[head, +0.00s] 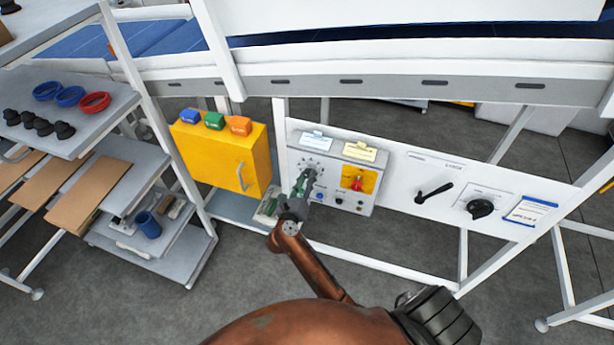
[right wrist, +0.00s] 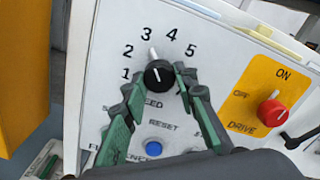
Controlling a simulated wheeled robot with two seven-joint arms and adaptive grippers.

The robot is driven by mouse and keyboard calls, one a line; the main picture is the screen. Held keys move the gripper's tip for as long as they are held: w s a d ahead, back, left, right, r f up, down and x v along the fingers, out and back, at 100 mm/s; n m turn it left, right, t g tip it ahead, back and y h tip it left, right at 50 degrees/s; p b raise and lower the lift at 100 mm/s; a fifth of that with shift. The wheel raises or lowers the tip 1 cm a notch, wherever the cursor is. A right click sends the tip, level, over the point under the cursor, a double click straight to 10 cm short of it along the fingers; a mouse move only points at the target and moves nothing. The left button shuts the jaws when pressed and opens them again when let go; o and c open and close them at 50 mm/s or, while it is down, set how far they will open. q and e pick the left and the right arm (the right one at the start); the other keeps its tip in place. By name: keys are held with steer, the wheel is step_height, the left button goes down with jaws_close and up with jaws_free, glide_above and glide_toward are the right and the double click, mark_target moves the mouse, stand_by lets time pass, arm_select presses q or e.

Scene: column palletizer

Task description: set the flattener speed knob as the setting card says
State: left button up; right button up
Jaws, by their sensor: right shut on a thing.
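The speed knob (right wrist: 159,74) is a black dial on the white panel, with numbers 1 to 5 around it. Its white pointer is toward the 3. My right gripper (right wrist: 155,82) is shut on the knob, one green-and-grey finger on each side. In the head view the right gripper (head: 305,174) reaches the control box and hides the knob. A white-and-blue card (head: 316,141) and a yellow card (head: 360,151) stand on top of the box. Their writing is too small to read, so I cannot tell which is the setting card. My left gripper is not in view.
A blue reset button (right wrist: 153,148) is below the knob. The red drive switch (right wrist: 271,111) sits on a yellow plate to the right. A black lever (head: 434,192), another black dial (head: 480,208) and a blue-edged card (head: 530,211) are further right. A yellow cabinet (head: 215,160) stands left.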

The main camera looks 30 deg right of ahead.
stand_by(0.4)
steer(key=o, duration=1.2)
steer(key=shift+c, duration=0.2)
steer(key=shift+r, duration=0.1)
step_height(320, 180, up, 10)
steer(key=shift+f, duration=0.1)
